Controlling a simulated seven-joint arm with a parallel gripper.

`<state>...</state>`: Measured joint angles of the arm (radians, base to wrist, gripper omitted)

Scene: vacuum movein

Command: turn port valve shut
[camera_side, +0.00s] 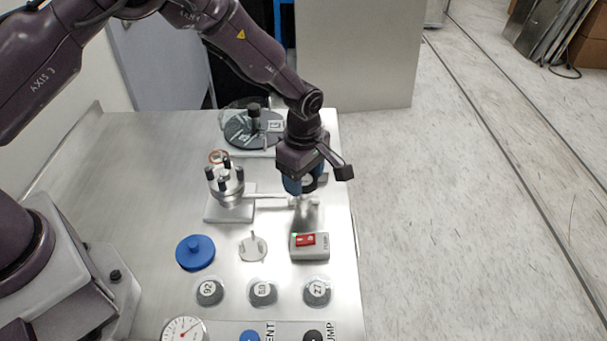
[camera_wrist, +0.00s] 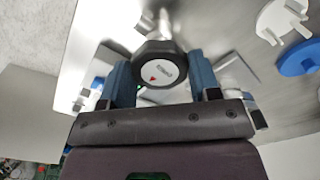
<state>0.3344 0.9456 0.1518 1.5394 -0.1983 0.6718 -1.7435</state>
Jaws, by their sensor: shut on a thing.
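The port valve's black many-sided knob (camera_wrist: 160,68) shows in the wrist view, with a pale round label and a small red mark on its face. A light stem (camera_wrist: 165,20) runs from it. My gripper (camera_wrist: 161,77) has its blue fingers on both sides of the knob and is shut on it. In the side view my gripper (camera_side: 302,185) points down at the table's right part, over the end of the thin metal pipe (camera_side: 270,199). The fingers mostly hide the knob there, and I cannot read its turn angle.
Left of the pipe stands a metal chamber with black-topped posts (camera_side: 228,194). A glass-covered round fixture (camera_side: 250,128) is behind. In front are a blue disc (camera_side: 195,253), a pale pronged piece (camera_side: 252,247), a red-switch box (camera_side: 309,247) and labelled round pieces (camera_side: 263,292). The table's right edge is close.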

